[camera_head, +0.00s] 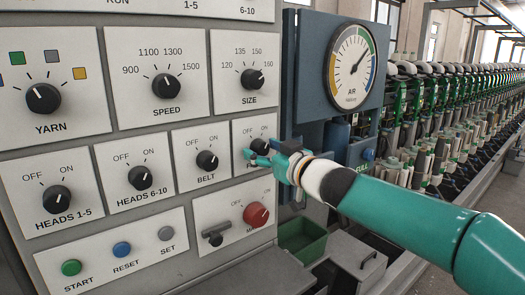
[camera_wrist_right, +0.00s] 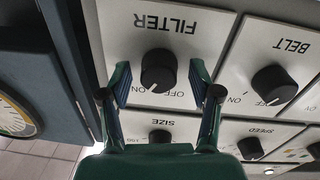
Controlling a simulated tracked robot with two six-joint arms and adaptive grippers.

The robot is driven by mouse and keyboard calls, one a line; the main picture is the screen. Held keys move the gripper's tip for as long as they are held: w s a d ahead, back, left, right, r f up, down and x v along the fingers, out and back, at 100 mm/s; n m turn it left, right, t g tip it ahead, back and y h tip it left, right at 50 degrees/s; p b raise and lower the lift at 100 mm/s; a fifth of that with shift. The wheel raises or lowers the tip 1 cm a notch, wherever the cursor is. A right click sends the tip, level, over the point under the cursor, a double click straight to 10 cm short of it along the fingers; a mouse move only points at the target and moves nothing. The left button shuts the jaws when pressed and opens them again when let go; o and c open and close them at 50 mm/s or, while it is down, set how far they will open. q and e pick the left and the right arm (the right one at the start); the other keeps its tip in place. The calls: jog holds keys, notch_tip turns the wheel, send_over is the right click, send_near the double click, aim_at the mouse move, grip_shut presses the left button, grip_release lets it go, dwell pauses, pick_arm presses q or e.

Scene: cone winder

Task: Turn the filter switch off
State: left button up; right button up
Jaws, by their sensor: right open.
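The filter switch is a black rotary knob (camera_wrist_right: 158,72) on a pale panel, seen upside down in the right wrist view with its FILTER label. Its pale pointer mark appears to lean towards the ON side. In the head view the knob (camera_head: 260,146) is partly hidden by my right gripper (camera_head: 267,156). My right gripper (camera_wrist_right: 159,76) is open, with one green finger on each side of the knob. Whether the fingers touch it I cannot tell. My left gripper is in neither view.
The BELT knob (camera_head: 207,160) is to the left of the filter switch, the SIZE knob (camera_head: 250,79) above, and a red knob (camera_head: 256,215) below. A blue housing with the AIR gauge (camera_head: 352,66) stands just right of the panel. A green bin (camera_head: 303,240) sits below.

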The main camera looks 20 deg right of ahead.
jog(key=c, duration=1)
jog(key=shift+a, duration=0.2)
jog(key=shift+c, duration=0.7)
jog(key=shift+d+f, duration=0.1)
jog(key=shift+d, duration=0.05)
jog(key=shift+n, duration=0.3)
jog(key=n+b, duration=0.1)
jog(key=n, duration=0.4)
jog(key=shift+f, duration=0.15)
jog(key=n+b, duration=0.1)
jog(key=n, duration=0.5)
jog(key=shift+f+y, duration=0.15)
jog(key=shift+y, duration=0.25)
jog(key=shift+n, duration=0.4)
